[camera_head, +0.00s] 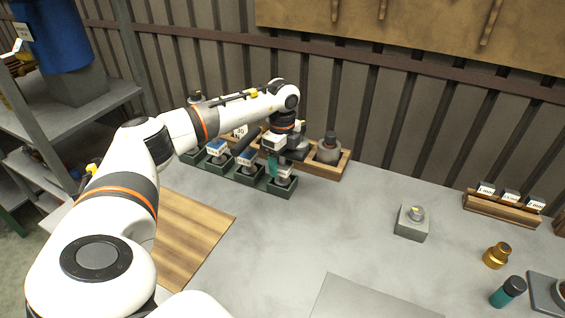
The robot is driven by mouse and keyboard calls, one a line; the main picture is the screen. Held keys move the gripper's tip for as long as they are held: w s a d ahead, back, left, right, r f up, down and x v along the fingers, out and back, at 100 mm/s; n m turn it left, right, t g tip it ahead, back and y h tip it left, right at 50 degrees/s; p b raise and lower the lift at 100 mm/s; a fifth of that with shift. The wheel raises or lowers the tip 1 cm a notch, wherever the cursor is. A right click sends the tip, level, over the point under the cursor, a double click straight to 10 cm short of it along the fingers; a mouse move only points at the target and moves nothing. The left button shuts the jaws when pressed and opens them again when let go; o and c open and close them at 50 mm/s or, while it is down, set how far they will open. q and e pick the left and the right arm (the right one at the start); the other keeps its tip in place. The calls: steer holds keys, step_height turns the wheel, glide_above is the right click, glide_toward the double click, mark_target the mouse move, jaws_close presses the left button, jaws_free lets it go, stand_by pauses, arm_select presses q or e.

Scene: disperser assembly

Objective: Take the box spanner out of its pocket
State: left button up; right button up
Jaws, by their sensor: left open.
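My left arm reaches in from the left to the back of the grey table. My left gripper (280,170) points down over the right end of a row of dark green pockets (249,177). It is open. A teal piece (272,166) shows at the gripper, and a grey metal part (284,175) sits in the pocket under it. I cannot tell which thing is the box spanner, or whether the fingers touch anything, as the gripper covers this spot. My right gripper is not in view.
A wooden rack (341,168) with a grey rounded part (328,149) stands right behind the gripper. A grey block (411,223), a brass part (496,255) and a teal bottle (508,292) stand to the right. A wooden board (190,235) lies left. The middle table is clear.

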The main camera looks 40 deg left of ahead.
arm_select(q)
jaws_close()
stand_by(0.3)
